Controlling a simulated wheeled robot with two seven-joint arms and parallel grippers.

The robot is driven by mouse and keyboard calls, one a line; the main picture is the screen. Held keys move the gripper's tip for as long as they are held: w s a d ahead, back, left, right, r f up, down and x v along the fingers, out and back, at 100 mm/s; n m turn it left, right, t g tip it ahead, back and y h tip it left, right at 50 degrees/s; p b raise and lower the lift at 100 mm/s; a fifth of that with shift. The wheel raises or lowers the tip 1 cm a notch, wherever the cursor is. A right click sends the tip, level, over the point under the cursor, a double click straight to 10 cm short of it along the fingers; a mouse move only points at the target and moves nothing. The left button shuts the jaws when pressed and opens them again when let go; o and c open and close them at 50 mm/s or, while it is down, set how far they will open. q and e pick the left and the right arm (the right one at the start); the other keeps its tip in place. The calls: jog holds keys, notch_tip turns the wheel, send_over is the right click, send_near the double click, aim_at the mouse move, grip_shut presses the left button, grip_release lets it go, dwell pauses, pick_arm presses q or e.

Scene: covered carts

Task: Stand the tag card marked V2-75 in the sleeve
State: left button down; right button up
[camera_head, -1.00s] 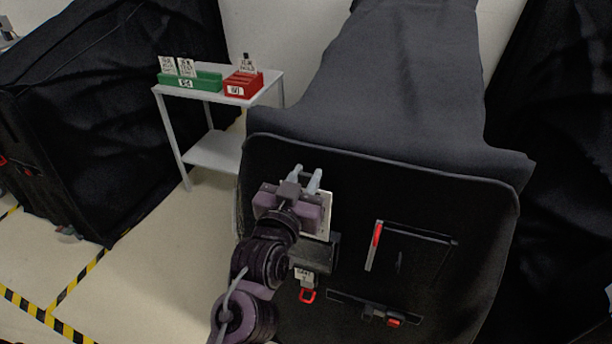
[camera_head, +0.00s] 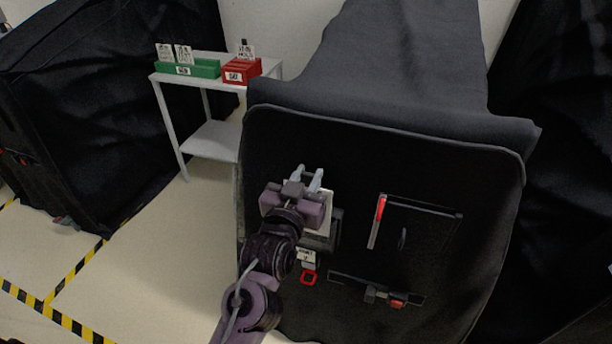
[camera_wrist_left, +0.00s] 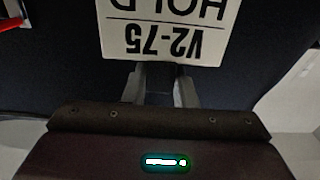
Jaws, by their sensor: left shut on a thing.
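The white tag card (camera_wrist_left: 165,35) shows upside down in the left wrist view, reading V2-75 and HOLD. My left gripper (camera_wrist_left: 160,80) is shut on its near edge. In the head view the left gripper (camera_head: 308,177) is before the upper left of the cart's black panel, and part of the card (camera_head: 328,212) shows beside it. A dark grey holder (camera_head: 319,243), apparently the sleeve, is on the panel just below the card, partly hidden by my arm. I cannot tell whether the card's lower edge is inside it. My right gripper is not in view.
Below the holder hang a small white label (camera_head: 306,256) and a red ring (camera_head: 309,278). A white shelf (camera_head: 210,138) with green and red card boxes stands behind left.

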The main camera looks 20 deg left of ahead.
aim_at(307, 187)
pick_arm(q)
jog(key=shift+f, duration=0.45)
jog(key=shift+f, duration=0.2)
jog(key=shift+f+b, duration=0.75)
jog(key=shift+f, duration=0.2)
jog(key=c, duration=1.1)
grip_release()
